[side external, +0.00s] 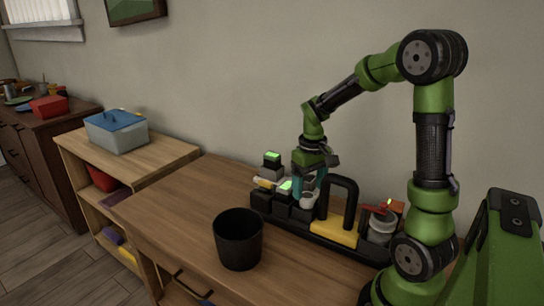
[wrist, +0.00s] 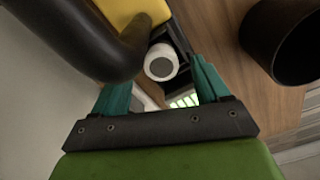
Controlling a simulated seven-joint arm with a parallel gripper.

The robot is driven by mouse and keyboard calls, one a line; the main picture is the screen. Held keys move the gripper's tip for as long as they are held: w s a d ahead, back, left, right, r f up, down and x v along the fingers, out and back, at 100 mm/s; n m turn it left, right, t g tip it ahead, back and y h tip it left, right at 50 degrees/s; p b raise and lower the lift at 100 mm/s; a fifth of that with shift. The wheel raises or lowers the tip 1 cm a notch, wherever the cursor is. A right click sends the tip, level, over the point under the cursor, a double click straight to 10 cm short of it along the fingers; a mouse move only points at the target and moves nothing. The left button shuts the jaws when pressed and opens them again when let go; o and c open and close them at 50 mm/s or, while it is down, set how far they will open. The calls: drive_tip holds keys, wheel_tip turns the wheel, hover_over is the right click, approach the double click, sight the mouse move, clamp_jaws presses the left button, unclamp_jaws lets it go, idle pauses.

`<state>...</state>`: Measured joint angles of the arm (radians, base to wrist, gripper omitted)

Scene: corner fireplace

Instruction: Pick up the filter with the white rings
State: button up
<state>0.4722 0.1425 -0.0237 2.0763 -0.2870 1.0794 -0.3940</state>
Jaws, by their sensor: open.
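A white round piece (wrist: 161,62) with a grey centre, seen end-on in the wrist view, looks like the filter with the white rings. In the side view a small white cylinder (side external: 308,200) stands in the black tray (side external: 345,249), probably the same piece. My gripper (side external: 309,187) points down over the tray beside this cylinder. In the wrist view my gripper (wrist: 162,76) has its teal fingers apart, with the white piece beyond the tips and nothing held. The piece's lower part is hidden.
The tray's black handle (side external: 343,203) and yellow block (side external: 335,234) stand close on the right. Green-topped blocks (side external: 272,159) stand at left. A can (side external: 382,228) sits at the tray's right end. A black bin (side external: 238,240) stands in front; the table's left part is clear.

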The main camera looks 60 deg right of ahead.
sight(308, 196)
wheel_tip(308, 196, down, 4)
drive_tip(key=shift+r, duration=0.15)
drive_tip(key=c, duration=1.1)
drive_tip(key=shift+r, duration=0.1)
wheel_tip(308, 196, up, 18)
